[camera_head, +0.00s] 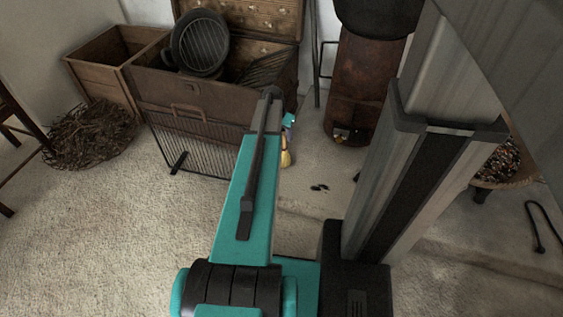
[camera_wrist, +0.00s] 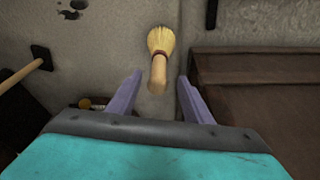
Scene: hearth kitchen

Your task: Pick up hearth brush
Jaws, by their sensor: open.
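The hearth brush has pale yellow bristles (camera_wrist: 161,40) with a dark red band and a short wooden handle (camera_wrist: 157,76). In the wrist view its handle end lies between the two purple fingers of my gripper (camera_wrist: 159,78), with a gap on each side. The bristles point away from my gripper. In the head view the yellow bristles (camera_head: 286,158) show just right of my teal arm, below the small teal end of my gripper (camera_head: 289,121). My arm hides part of the brush and gripper there. My gripper is open and holds nothing.
A brown trunk (camera_head: 180,92) stands behind, with a wire screen (camera_head: 190,145) before it; its brown side (camera_wrist: 260,85) fills the wrist view's right. Black lumps (camera_head: 319,187) lie on the floor. A twig bundle (camera_head: 85,135) is at left. Pale floor (camera_head: 110,220) is clear.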

